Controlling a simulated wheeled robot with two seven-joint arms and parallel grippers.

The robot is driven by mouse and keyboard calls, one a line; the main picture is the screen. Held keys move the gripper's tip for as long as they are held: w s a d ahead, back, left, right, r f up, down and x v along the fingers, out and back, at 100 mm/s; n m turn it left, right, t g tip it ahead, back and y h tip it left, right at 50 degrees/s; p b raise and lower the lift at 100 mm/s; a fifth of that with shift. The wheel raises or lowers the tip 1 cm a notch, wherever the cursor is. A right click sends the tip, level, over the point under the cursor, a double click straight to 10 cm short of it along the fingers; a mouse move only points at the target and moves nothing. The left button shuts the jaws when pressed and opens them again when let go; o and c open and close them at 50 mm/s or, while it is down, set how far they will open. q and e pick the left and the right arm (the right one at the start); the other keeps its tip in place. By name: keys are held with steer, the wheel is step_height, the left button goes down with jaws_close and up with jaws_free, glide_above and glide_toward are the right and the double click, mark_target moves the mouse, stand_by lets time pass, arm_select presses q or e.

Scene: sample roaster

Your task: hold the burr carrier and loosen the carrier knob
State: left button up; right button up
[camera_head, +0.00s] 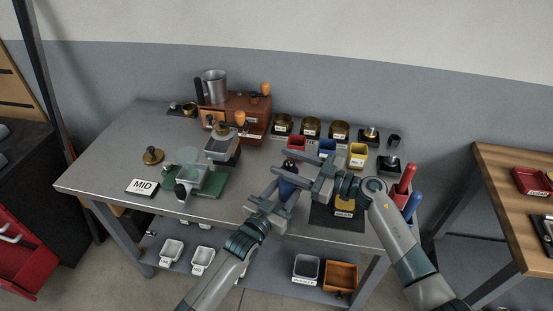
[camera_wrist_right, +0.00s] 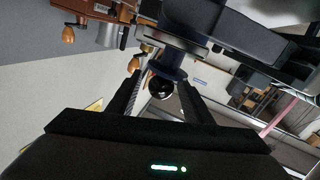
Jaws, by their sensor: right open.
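The burr carrier (camera_head: 287,188) is a dark blue upright body above the table right of centre; its blue part (camera_wrist_right: 190,22) and grey flange also show in the right wrist view. The black round carrier knob (camera_wrist_right: 161,87) sits at its end. My left gripper (camera_head: 282,193) appears closed around the blue body, its contact partly hidden. My right gripper (camera_head: 280,162) is open at the carrier's upper end. In the right wrist view its two fingers lie either side of the knob, with visible gaps, so it is not gripped.
A wooden sample roaster (camera_head: 249,116) stands at the back. A green mat (camera_head: 212,187) with a grey device and a MID sign (camera_head: 142,186) lie left. Coloured bins, including a yellow one (camera_head: 357,155), stand behind my right gripper. Red and blue-handled tools (camera_head: 405,178) stand near my right arm.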

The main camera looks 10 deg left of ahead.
steer(key=shift+x, duration=1.65)
steer(key=c, duration=1.1)
steer(key=shift+o, duration=0.2)
steer(key=shift+s+a+f+n+g, duration=0.1)
steer(key=shift+s+n+g, duration=0.1)
steer(key=shift+n+g, duration=0.45)
steer(key=shift+s+n+g, duration=0.3)
steer(key=shift+n+g, duration=0.45)
steer(key=shift+g, duration=0.6)
steer(key=shift+s+n+g, duration=0.25)
steer(key=shift+n+g, duration=0.5)
steer(key=shift+g, duration=0.6)
steer(key=shift+s+n+g, duration=0.3)
steer(key=shift+n+g, duration=0.45)
steer(key=shift+g, duration=0.6)
steer(key=shift+s, duration=0.1)
